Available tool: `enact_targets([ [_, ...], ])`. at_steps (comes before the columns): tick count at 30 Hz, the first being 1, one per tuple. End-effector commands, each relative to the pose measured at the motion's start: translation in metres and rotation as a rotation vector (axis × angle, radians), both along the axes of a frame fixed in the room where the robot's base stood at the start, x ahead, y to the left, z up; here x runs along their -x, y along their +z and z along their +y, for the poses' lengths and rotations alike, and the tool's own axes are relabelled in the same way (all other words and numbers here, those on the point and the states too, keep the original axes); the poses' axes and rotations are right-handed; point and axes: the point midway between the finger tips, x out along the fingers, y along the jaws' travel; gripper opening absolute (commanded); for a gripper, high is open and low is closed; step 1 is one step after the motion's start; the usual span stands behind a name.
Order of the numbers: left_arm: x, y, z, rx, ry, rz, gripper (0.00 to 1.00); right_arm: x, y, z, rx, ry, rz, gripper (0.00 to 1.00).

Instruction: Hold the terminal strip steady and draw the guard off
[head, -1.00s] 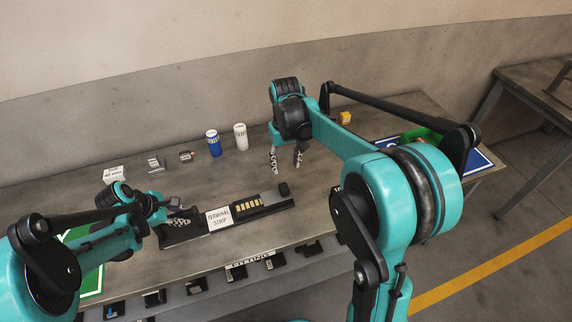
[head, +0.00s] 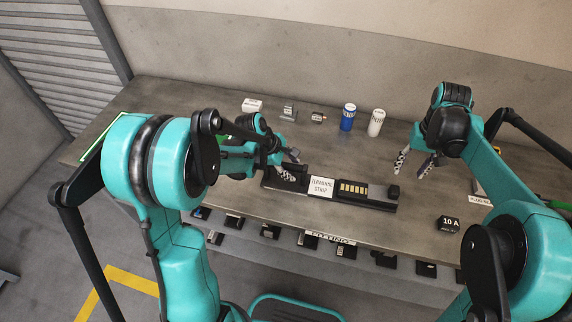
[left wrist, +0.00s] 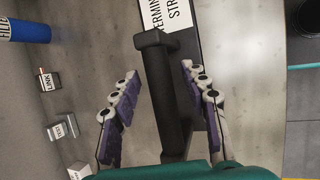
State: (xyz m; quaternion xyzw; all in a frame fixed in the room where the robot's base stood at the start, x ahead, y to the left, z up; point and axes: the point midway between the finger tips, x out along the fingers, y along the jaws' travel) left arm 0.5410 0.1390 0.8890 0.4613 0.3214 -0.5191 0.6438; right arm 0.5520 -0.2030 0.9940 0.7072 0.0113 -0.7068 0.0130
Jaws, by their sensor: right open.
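The terminal strip (head: 322,187) is a long black piece with a white label and a row of gold terminals, lying on the bench. My left gripper (head: 289,168) is at the strip's left end. In the left wrist view its fingers (left wrist: 160,88) stand open on both sides of a black raised bar (left wrist: 168,95), with gaps on each side. My right gripper (head: 414,164) is open and empty, above the bench behind the strip's right end.
A blue can (head: 347,118) and a white can (head: 376,123) stand behind the strip, with small labelled parts (head: 288,113) to their left. A black 10 A block (head: 448,224) sits right of the strip.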

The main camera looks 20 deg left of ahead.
Motion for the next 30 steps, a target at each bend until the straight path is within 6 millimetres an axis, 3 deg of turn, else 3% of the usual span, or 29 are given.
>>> enact_targets([
  [8, 0.002, 0.008, 0.003, 0.001, 0.001, 0.000, 0.45, 0.000, 0.000, 0.000, 0.000, 0.000, 0.000, 0.47],
  [21, 0.025, 0.086, 0.036, 0.001, 0.002, 0.001, 0.45, 0.000, 0.000, 0.000, 0.000, 0.000, 0.000, 0.47],
  [30, 0.030, 0.107, 0.045, 0.000, 0.001, 0.000, 0.45, 0.000, 0.000, 0.000, 0.000, 0.000, 0.000, 0.47],
])
